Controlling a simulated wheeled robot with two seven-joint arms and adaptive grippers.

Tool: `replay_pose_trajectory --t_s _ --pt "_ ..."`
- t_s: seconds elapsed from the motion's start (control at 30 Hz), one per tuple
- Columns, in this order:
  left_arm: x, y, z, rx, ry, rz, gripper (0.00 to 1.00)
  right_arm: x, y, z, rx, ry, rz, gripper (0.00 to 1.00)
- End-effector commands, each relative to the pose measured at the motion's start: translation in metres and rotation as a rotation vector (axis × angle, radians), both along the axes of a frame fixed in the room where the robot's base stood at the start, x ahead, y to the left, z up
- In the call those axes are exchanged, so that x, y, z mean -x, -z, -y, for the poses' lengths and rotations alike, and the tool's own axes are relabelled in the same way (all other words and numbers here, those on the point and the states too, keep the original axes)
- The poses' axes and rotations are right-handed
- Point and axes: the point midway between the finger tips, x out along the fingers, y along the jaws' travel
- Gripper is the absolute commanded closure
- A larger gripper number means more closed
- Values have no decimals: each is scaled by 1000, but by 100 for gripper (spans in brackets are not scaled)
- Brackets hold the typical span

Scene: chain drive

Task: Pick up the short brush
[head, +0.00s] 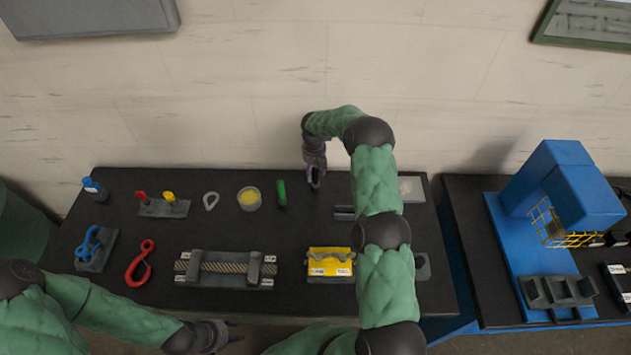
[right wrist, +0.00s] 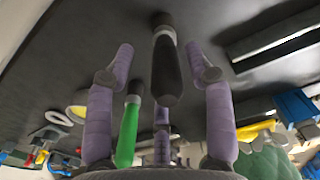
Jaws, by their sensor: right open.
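A brush-like tool with a dark handle and a pale collar (right wrist: 165,65) shows between the fingers of my right gripper (right wrist: 165,75) in the right wrist view. The gripper is open around it, with visible gaps at both sides. A second tool with a green handle (right wrist: 128,130) lies to its left; it also shows in the head view (head: 282,193). I cannot tell which is the short one. In the head view my right gripper (head: 315,178) is over the back of the black table and largely covers the dark tool. My left gripper (head: 222,337) is at the front edge, fingers unclear.
Left of the green handle are a cup with yellow contents (head: 249,198) and a grey ring (head: 211,201). A blue machine (head: 565,188) stands at right.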

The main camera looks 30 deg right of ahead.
Motion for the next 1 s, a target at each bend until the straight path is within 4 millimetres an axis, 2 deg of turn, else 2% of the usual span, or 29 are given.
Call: replay_pose_trajectory --t_s 0.1,0.3,0.57,0.6,0.73,0.8,1.0 --pt "0 -7 0 0 0 0 60 6 18 2 -2 1 -6 46" --pt "0 -9 0 0 0 0 60 5 39 3 -1 1 -2 46" --pt "0 -9 0 0 0 0 60 5 42 3 -1 1 -1 46" --pt "0 -9 0 0 0 0 60 5 42 3 -1 1 -1 49" --pt "0 -9 0 0 0 0 60 5 42 3 -1 1 -2 86" --pt "0 -9 0 0 0 0 60 5 42 3 -1 1 -2 100" --pt "0 -9 0 0 0 0 60 5 41 3 -1 1 -1 100"
